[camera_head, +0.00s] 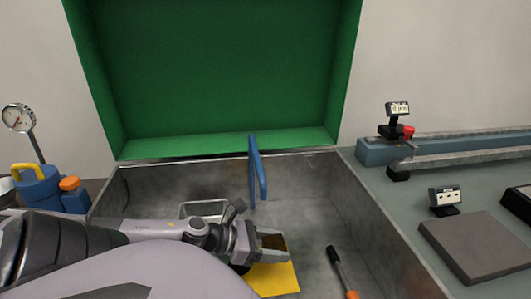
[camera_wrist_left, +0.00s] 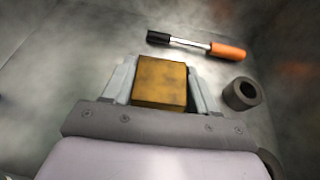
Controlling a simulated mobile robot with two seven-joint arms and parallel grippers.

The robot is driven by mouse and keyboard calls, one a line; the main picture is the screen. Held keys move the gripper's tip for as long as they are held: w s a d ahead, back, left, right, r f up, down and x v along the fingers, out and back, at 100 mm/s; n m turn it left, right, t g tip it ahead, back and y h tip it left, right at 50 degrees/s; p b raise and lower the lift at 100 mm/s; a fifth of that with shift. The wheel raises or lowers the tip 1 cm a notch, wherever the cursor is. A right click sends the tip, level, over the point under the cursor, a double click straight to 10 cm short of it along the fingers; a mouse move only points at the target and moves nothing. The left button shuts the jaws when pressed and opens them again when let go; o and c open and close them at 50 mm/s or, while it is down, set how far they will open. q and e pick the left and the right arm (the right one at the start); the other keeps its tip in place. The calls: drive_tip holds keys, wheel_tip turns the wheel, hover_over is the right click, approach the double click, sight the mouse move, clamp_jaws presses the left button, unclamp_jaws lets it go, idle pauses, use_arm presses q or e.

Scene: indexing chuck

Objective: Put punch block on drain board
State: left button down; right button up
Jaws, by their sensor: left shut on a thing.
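A brownish-yellow block, which I take as the punch block (camera_wrist_left: 161,82), sits between the two fingers of my left gripper (camera_wrist_left: 155,85). I cannot tell whether the block touches the basin floor. Right of the basin is a grey-green counter (camera_head: 395,192) with a flat dark grey slab (camera_head: 475,246) on it. I cannot tell which of these is the drain board. My right gripper is out of view.
An orange-handled tool (camera_head: 341,270) lies in the basin right of the gripper. A dark ring (camera_wrist_left: 241,94) lies near it. A blue upright handle (camera_head: 256,168) stands behind. A small display (camera_head: 445,197) and a metal rail (camera_head: 450,150) occupy the counter; the basin wall (camera_head: 385,225) separates them.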

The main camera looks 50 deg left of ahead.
use_arm(q)
drive_tip(key=shift+w+d+n+t+y+p, duration=0.25)
drive_tip(key=shift+d+n+t+y+p, duration=0.15)
drive_tip(key=shift+d+n+y+p, duration=0.25)
drive_tip(key=shift+s+a+n+y+p, duration=0.15)
drive_tip(key=shift+n+y+p, duration=0.2)
drive_tip(key=shift+y+p, duration=0.25)
drive_tip(key=shift+r, duration=0.1)
drive_tip(key=shift+a+r+p, duration=0.1)
drive_tip(key=shift+r+p, duration=0.05)
drive_tip(key=shift+p, duration=0.15)
drive_tip(key=shift+s+a+r+n+y+p, duration=0.2)
drive_tip(key=shift+r+n+y+p, duration=0.05)
drive_tip(key=shift+r+n, duration=0.1)
drive_tip(key=shift+s+a+r+n+y+p, duration=0.15)
drive_tip(key=shift+r+n+y+p, duration=0.1)
drive_tip(key=shift+r, duration=0.1)
drive_tip(key=shift+s+a+r+n+t+y+p, duration=0.15)
drive_tip(key=shift+s+a+r+n+y+p, duration=0.2)
drive_tip(key=shift+r, duration=0.3)
drive_tip(key=shift+s+a+r+n+t+y+p, duration=0.15)
drive_tip(key=shift+s+a+r+p, duration=0.2)
drive_tip(key=shift+r, duration=0.25)
drive_tip(key=b, duration=0.1)
hover_over(264, 269)
wheel_tip(264, 269, down, 6)
drive_tip(key=shift+f, duration=0.1)
drive_tip(key=shift+f+b, duration=0.65)
drive_tip(key=shift+f, duration=1.25)
